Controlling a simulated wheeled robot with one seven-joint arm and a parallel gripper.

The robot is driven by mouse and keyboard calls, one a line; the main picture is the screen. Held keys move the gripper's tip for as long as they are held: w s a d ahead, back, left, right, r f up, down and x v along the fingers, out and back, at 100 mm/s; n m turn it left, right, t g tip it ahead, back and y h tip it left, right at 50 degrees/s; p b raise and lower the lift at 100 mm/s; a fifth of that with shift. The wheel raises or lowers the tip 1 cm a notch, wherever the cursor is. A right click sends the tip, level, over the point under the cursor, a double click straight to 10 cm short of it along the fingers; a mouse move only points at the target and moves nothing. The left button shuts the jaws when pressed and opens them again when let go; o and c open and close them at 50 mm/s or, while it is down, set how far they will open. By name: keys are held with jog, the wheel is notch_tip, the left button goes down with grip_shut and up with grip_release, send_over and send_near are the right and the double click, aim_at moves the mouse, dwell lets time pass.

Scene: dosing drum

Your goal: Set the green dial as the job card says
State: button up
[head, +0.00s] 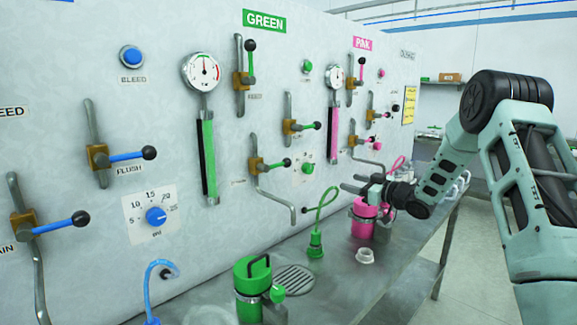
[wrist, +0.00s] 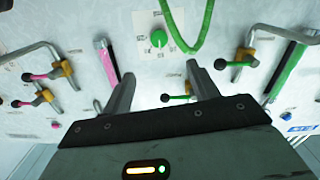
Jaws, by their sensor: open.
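The green dial (head: 308,168) is a small round knob on a white plate, low on the upright panel between the green and pink columns. It also shows in the wrist view (wrist: 158,39), beyond and between my fingertips. Its setting is too small to read. My gripper (head: 351,184) is open and empty, to the right of the dial and apart from it. In the wrist view my gripper (wrist: 160,80) has its two fingers spread toward the panel. A yellow card (head: 409,105) hangs at the panel's far right; its writing cannot be read.
Green-handled valves (head: 275,165) and a curved pipe stick out near the dial. A green hose (head: 326,205) loops up from the bench below it. A green canister (head: 250,285) and a pink canister (head: 362,222) stand on the bench. A blue dial (head: 156,216) is at left.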

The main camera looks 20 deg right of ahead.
aim_at(311, 169)
jog(key=p+x, duration=0.5)
jog(key=x, duration=1.2)
jog(key=shift+w+r, duration=0.15)
jog(key=shift+r, duration=0.05)
jog(key=c, duration=1)
